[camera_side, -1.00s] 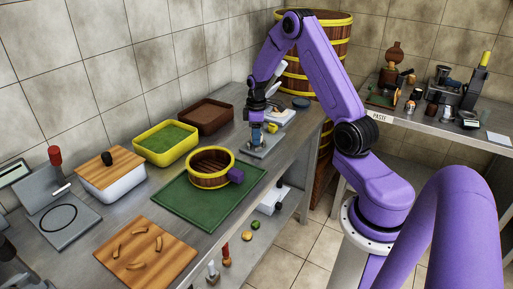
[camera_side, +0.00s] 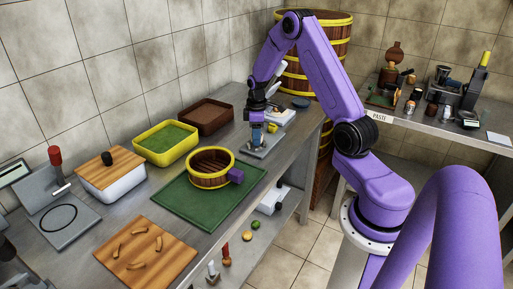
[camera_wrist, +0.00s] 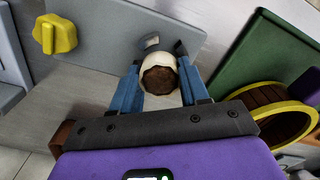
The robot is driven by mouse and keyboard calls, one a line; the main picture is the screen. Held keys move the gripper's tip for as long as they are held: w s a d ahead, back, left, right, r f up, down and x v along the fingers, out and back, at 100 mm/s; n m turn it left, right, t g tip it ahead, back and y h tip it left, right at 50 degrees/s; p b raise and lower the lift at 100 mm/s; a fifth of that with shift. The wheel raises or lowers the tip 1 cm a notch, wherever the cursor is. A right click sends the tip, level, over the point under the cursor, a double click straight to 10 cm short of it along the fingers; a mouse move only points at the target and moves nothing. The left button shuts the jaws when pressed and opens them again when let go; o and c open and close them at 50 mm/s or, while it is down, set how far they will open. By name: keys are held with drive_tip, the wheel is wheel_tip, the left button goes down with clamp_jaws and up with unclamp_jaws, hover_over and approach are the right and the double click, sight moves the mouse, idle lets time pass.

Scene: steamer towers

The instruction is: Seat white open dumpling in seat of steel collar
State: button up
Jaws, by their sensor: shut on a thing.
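In the wrist view, the white open dumpling (camera_wrist: 158,75) has a round brown filling facing the camera. My gripper (camera_wrist: 160,60) is shut on it, with one blue finger on each side. A small grey metal piece (camera_wrist: 150,42) shows just beyond the dumpling on a grey plate (camera_wrist: 105,35). It may be part of the steel collar; the dumpling and fingers hide the rest, and I cannot tell whether the dumpling touches it. In the side view, my gripper (camera_side: 257,138) points down at the same plate (camera_side: 270,145), and the dumpling is too small to make out.
A yellow knob (camera_wrist: 55,34) stands on the plate. The wooden steamer ring with yellow bands (camera_side: 209,180) sits on a green mat (camera_side: 188,208) nearby. A brown tray (camera_side: 204,117) and a yellow-rimmed tray (camera_side: 165,143) stand along the wall. The tall barrel (camera_side: 318,60) is behind my arm.

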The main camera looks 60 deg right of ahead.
drive_tip(key=shift+f, duration=0.55)
idle(0.5)
drive_tip(key=shift+r, duration=0.25)
drive_tip(key=shift+r, duration=0.35)
drive_tip(key=shift+w+a, duration=0.1)
idle(0.5)
drive_tip(key=shift+f, duration=0.6)
idle(1.1)
drive_tip(key=o, duration=1.3)
drive_tip(key=shift+a, duration=0.15)
